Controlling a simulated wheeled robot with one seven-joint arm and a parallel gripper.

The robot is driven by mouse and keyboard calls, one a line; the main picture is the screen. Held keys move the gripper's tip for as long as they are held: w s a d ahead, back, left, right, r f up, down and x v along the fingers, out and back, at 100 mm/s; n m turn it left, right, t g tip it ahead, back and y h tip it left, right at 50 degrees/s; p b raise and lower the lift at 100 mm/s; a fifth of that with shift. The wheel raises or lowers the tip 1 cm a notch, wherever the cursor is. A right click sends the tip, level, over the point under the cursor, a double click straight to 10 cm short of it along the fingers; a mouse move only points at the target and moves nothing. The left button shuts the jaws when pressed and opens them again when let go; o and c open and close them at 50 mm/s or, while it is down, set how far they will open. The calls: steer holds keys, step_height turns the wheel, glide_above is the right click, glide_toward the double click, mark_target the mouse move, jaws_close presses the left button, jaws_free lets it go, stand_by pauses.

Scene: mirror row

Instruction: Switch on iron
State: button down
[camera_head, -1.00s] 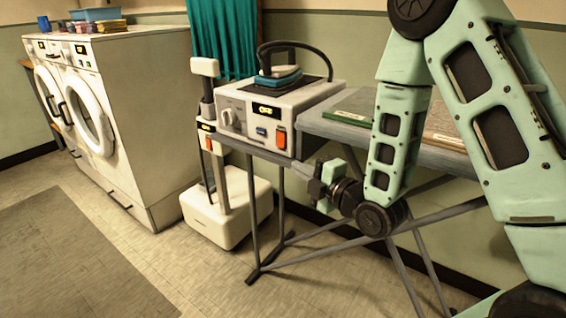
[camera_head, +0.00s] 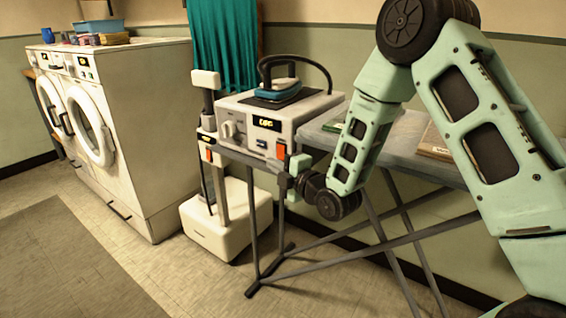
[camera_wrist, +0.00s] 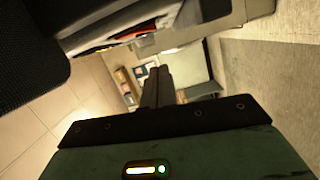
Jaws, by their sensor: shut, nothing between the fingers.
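The teal and dark iron (camera_head: 282,91) rests on top of a pale steam station (camera_head: 308,108) at the left end of the ironing board. The station's front has a round knob (camera_head: 228,129), a lit display (camera_head: 266,123), a small blue button (camera_head: 262,143) and an orange-red switch (camera_head: 281,150). My gripper (camera_head: 285,181) is shut and empty, just below and right of that switch in the head view. Whether it touches the station I cannot tell. In the wrist view its dark closed fingers (camera_wrist: 157,85) point into the room, and no switch can be made out there.
The grey ironing board (camera_head: 405,135) carries a green book and a brown one on crossed legs. A white pedestal stand (camera_head: 222,225) with its own orange switch stands left of the station. White washing machines (camera_head: 150,110) stand further left. The floor in front is open.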

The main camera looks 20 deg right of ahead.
mark_target(280, 152)
steer(key=shift+w+d+f, duration=0.1)
steer(key=shift+w+d, duration=0.35)
steer(key=shift+d, duration=0.25)
steer(key=shift+w+d+f, duration=0.1)
steer(key=shift+w+d, duration=0.3)
steer(key=shift+d, duration=0.25)
steer(key=shift+w+d+f+n+b, duration=0.1)
steer(key=shift+w+d+n+b, duration=0.25)
steer(key=shift+b, duration=0.55)
steer(key=shift+s+a, duration=0.1)
steer(key=shift+s, duration=0.05)
